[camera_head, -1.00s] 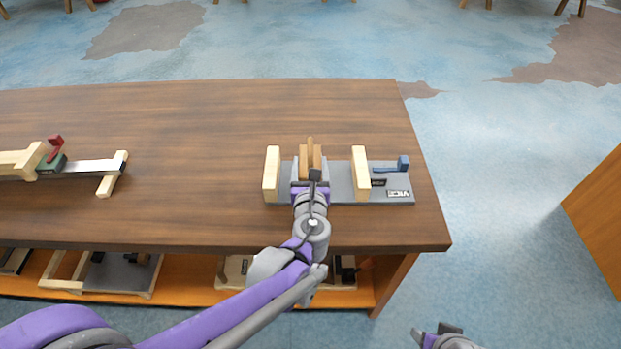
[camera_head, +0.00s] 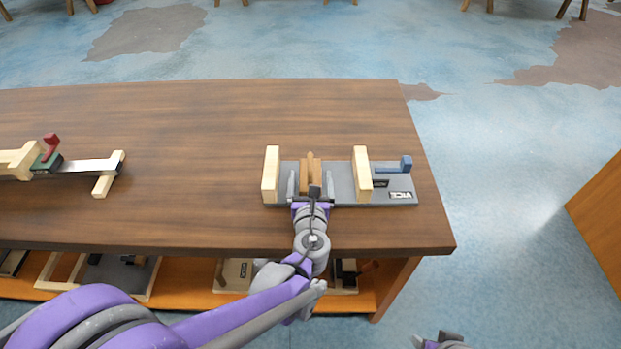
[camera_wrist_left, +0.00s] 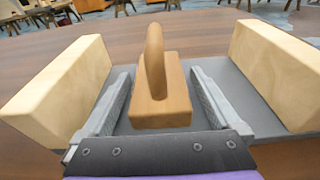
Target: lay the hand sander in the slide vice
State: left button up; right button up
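The slide vice is a grey base plate (camera_head: 340,193) with two pale wooden jaws, a left jaw (camera_head: 270,174) and a right jaw (camera_head: 362,174). A blue handle (camera_head: 393,165) is at its right end. The brown wooden hand sander (camera_head: 311,172) rests on the plate between the jaws, apart from both; it also shows upright in the left wrist view (camera_wrist_left: 161,100). My left gripper (camera_head: 310,182) is open, its two fingers on either side of the sander with gaps visible. My right gripper (camera_head: 438,343) is only partly in view at the bottom edge.
A pale wooden clamp (camera_head: 60,165) with a red lever lies at the left on the brown table (camera_head: 200,130). The table is clear between it and the vice. A shelf (camera_head: 190,296) below holds several tools. The table's right edge is close to the vice.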

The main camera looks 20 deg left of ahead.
pick_arm(q)
jog(key=shift+r, duration=0.2)
jog(key=p+v, duration=0.2)
jog(key=v, duration=1)
dwell(0.4)
